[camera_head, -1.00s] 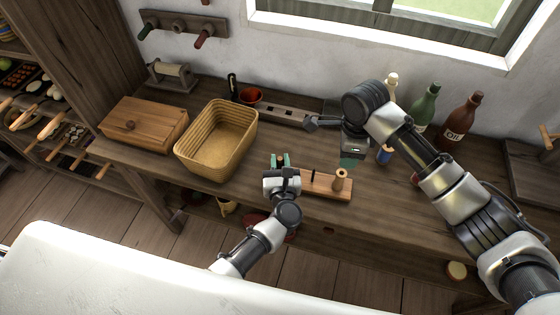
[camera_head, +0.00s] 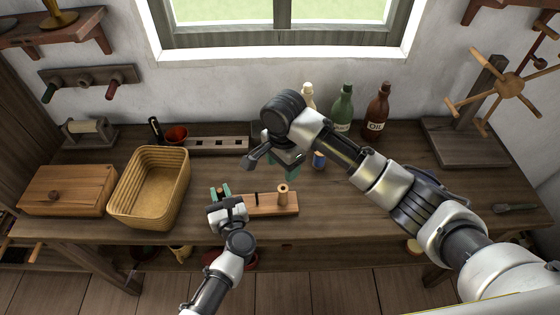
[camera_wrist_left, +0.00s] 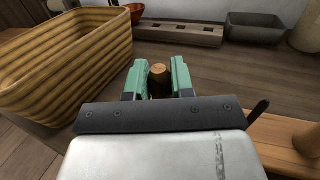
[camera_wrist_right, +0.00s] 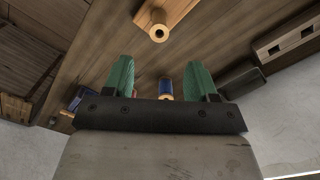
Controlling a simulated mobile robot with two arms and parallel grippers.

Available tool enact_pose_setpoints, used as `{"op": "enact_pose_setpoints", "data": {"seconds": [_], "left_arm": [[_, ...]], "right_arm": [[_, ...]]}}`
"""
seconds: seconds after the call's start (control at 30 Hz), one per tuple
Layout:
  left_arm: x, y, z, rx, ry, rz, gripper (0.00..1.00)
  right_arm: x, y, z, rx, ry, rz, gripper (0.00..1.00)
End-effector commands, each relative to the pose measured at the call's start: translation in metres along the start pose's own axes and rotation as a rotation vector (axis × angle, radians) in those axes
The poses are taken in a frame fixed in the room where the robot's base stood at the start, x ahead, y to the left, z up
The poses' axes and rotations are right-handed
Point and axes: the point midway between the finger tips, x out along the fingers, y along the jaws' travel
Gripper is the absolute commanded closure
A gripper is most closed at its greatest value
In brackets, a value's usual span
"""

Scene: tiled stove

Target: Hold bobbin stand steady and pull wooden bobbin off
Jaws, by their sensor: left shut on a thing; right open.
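The bobbin stand is a flat wooden base (camera_head: 262,207) near the bench's front edge. An upright wooden bobbin (camera_head: 283,190) with a hole in its top stands at its right end; it also shows at the top of the right wrist view (camera_wrist_right: 158,30). My left gripper (camera_head: 221,191) is shut on a dark upright post with a light wooden top (camera_wrist_left: 158,78), at the stand's left end. The post's lower part is hidden. My right gripper (camera_head: 288,165) is open and empty, behind and above the bobbin, apart from it.
A wicker basket (camera_head: 150,190) stands left of the stand, close to my left gripper. A blue spool (camera_head: 319,160) and several bottles (camera_head: 342,112) stand behind. A long holed wooden rack (camera_head: 215,144) lies at the back.

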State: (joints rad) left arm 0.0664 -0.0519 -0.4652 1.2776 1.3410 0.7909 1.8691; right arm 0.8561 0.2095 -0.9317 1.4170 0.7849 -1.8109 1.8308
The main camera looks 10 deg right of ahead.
Motion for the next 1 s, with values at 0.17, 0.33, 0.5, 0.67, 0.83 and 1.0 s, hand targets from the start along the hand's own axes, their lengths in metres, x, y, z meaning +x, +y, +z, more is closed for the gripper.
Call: {"op": "enact_pose_setpoints", "data": {"seconds": [0.17,0.33,0.5,0.67,0.83,1.0], "left_arm": [[0.000,0.000,0.000,0.000,0.001,-0.001,1.00],[0.000,0.000,0.000,0.000,0.001,-0.001,1.00],[0.000,0.000,-0.001,0.000,0.001,-0.001,1.00],[0.000,0.000,-0.001,0.000,0.001,-0.001,1.00],[0.000,0.000,-0.001,0.000,0.001,-0.001,1.00],[0.000,0.000,-0.001,0.000,0.001,-0.001,1.00]], "right_arm": [[-0.007,0.000,0.001,-0.314,-0.002,-0.001,0.43],[-0.011,0.001,0.000,-0.512,-0.002,0.001,0.43],[-0.009,0.001,0.000,-0.589,-0.003,0.002,0.43],[0.009,0.002,0.000,-0.593,-0.003,0.005,0.43],[0.041,0.002,0.000,-0.592,-0.002,0.005,0.43],[0.073,0.002,0.000,-0.592,-0.003,0.005,0.43]]}}
